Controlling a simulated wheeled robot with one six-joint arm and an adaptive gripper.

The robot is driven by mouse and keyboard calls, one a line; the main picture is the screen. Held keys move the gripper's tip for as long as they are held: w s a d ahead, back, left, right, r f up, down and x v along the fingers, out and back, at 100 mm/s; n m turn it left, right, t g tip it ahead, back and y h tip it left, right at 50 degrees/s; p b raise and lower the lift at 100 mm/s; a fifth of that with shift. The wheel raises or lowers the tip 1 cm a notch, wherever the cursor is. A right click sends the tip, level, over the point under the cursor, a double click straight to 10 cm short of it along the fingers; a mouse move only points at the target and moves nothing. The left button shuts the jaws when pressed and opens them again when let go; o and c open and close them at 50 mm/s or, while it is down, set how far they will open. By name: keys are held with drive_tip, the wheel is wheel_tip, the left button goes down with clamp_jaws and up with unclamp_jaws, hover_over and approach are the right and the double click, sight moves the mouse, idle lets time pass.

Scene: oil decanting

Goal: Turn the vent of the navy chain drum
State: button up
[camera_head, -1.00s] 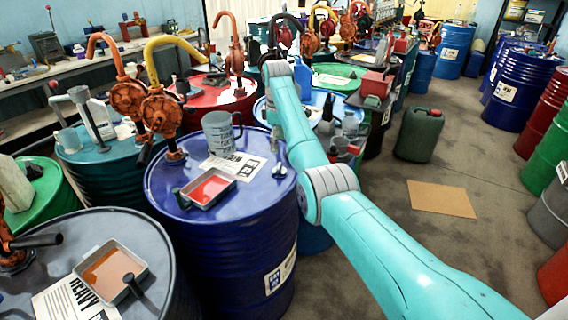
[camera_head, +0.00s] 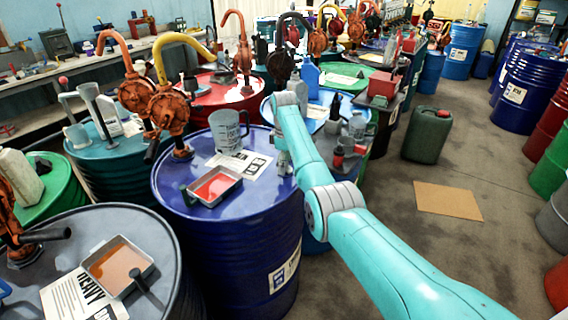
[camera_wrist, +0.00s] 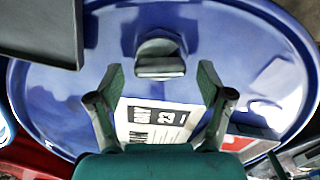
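The navy drum (camera_head: 225,245) stands in the middle of the head view, and its blue top (camera_wrist: 60,105) fills most of the wrist view. Its vent, a grey round cap with a raised bar (camera_wrist: 160,58), sits near the rim. My gripper (camera_wrist: 161,72) is open, with one finger on each side of the vent; a gap shows between each finger and the cap. In the head view my gripper (camera_head: 284,160) is low over the drum's right edge and hides the vent. I cannot tell how close the fingertips are to the lid.
On the drum top are a paper label (camera_head: 243,163), a grey measuring jug (camera_head: 228,131) and a tray of red liquid (camera_head: 214,186). An orange hand pump (camera_head: 168,110) stands at left. A dark flat object (camera_wrist: 40,30) fills the wrist view's upper left corner. Open floor lies right.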

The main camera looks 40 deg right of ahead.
drive_tip(key=c, duration=1.1)
drive_tip(key=shift+o, duration=0.2)
drive_tip(key=shift+m, duration=0.4)
drive_tip(key=m, duration=0.4)
drive_tip(key=shift+d, duration=0.1)
drive_tip(key=m, duration=0.4)
drive_tip(key=shift+d+m, duration=0.1)
drive_tip(key=shift+m, duration=0.2)
drive_tip(key=m, duration=0.4)
drive_tip(key=shift+d, duration=0.1)
drive_tip(key=shift+m, duration=2.2)
